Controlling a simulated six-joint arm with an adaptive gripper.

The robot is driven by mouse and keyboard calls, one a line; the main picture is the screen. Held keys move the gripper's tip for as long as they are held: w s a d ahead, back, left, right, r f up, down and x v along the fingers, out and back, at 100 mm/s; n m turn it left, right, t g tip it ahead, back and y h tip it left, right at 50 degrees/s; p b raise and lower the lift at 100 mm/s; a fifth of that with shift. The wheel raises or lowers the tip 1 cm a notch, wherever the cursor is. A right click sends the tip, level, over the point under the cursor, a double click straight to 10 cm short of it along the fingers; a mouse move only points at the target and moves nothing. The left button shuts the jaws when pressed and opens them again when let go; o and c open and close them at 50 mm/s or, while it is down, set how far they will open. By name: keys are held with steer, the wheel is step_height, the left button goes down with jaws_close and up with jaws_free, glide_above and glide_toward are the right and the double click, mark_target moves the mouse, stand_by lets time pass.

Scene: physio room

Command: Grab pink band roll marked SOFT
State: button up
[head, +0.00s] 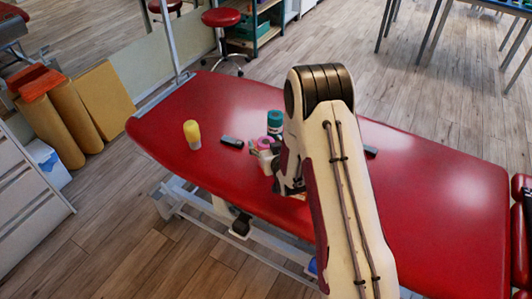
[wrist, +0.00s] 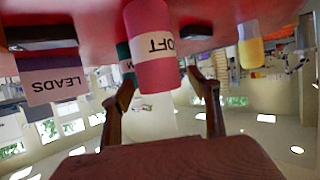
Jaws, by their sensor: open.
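The pink band roll (wrist: 157,76) has a white label reading "OFT" in the wrist view, the rest of the word out of sight. It stands upright on the red couch, upside down in this view. My gripper (wrist: 160,92) is open, with one finger on each side of the roll in the picture; I cannot tell whether they touch it. In the head view, my gripper (head: 283,186) is low over the couch beside the pink roll (head: 264,156), which is partly hidden in a cluster of items.
A teal roll (head: 275,119) stands close behind the pink one. A box marked LEADS (wrist: 54,82) is to one side in the wrist view.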

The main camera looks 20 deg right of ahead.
steer(key=shift+w, duration=0.15)
stand_by(0.4)
steer(key=c, duration=1.5)
steer(key=shift+r, duration=0.15)
steer(key=shift+r, duration=4.85)
